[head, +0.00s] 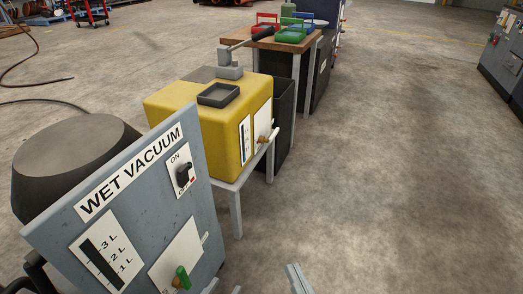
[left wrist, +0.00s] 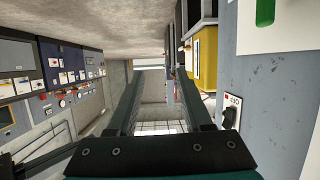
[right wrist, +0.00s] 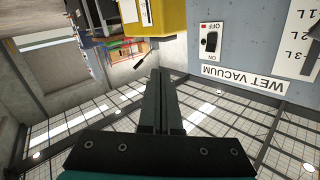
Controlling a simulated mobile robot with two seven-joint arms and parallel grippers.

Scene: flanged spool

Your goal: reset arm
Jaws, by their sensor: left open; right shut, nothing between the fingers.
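In the left wrist view my left gripper (left wrist: 158,70) has its two dark fingers apart with nothing between them. The blue-grey wet vacuum panel is just to their right. In the right wrist view my right gripper (right wrist: 160,74) has its fingers together and empty, in front of the upside-down wet vacuum panel (right wrist: 238,55). In the head view the panel (head: 140,210) stands tilted at the lower left, with a black ON/OFF knob (head: 184,172) and a green-handled valve (head: 182,278). Pale pieces show at the bottom edge of the head view; I cannot tell what they are.
A yellow tank (head: 190,130) with a black tray (head: 219,95) on top stands on a white-legged stand behind the panel. Beyond it a wooden-topped table (head: 262,42) holds red, green and blue trays. A dark drum (head: 75,150) is at left. The floor (head: 400,180) at right is clear.

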